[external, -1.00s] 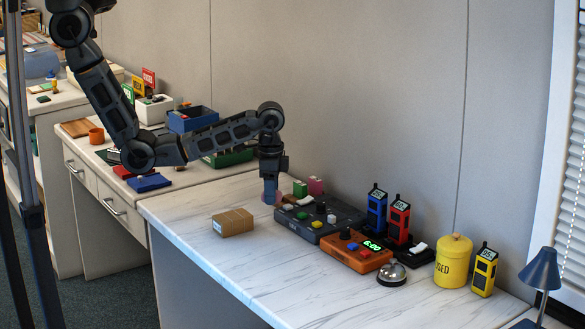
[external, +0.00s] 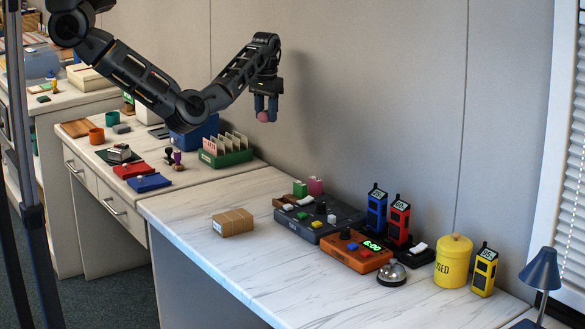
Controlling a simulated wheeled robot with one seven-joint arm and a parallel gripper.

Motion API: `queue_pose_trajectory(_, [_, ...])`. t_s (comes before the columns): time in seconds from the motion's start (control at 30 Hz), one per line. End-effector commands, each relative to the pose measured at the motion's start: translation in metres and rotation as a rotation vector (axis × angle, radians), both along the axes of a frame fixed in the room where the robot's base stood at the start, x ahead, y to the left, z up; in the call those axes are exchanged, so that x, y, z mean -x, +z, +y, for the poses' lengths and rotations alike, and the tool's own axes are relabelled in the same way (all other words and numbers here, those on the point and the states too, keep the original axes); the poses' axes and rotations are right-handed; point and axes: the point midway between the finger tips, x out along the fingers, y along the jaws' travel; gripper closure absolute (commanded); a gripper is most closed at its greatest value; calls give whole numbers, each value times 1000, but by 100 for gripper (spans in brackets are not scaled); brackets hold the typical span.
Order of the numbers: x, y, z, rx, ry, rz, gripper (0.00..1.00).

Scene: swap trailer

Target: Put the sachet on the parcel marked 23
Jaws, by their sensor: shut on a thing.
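My gripper (external: 266,112) is raised well above the back of the desks. It is shut on a small rounded pink thing (external: 263,117), which shows at the fingertips. The thing is too small to tell for sure that it is the sachet. A brown cardboard parcel (external: 232,222) lies on the marble-patterned desk, below and to the left of my gripper. No number can be read on the parcel. Nothing is seen lying on top of it.
A dark control box (external: 320,222), an orange box (external: 356,252), radios (external: 399,219), a bell (external: 391,274) and a yellow canister (external: 453,261) stand right of the parcel. A green card tray (external: 226,155) sits on the farther desk. The marble desk's front is clear.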

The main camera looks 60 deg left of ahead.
Motion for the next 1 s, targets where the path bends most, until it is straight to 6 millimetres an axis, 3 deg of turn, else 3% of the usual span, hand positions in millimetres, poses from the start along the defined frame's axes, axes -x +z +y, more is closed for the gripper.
queue_pose_trajectory(0.17, [-4, 34, -45, 8, 152, -4, 87])
queue_pose_trajectory(0.47, [39, 48, -136, 3, 348, 1, 87])
queue_pose_trajectory(0.7, [93, 41, -199, 0, 492, 1, 87])
queue_pose_trajectory(1.0, [179, 18, -259, -2, 668, 0, 87])
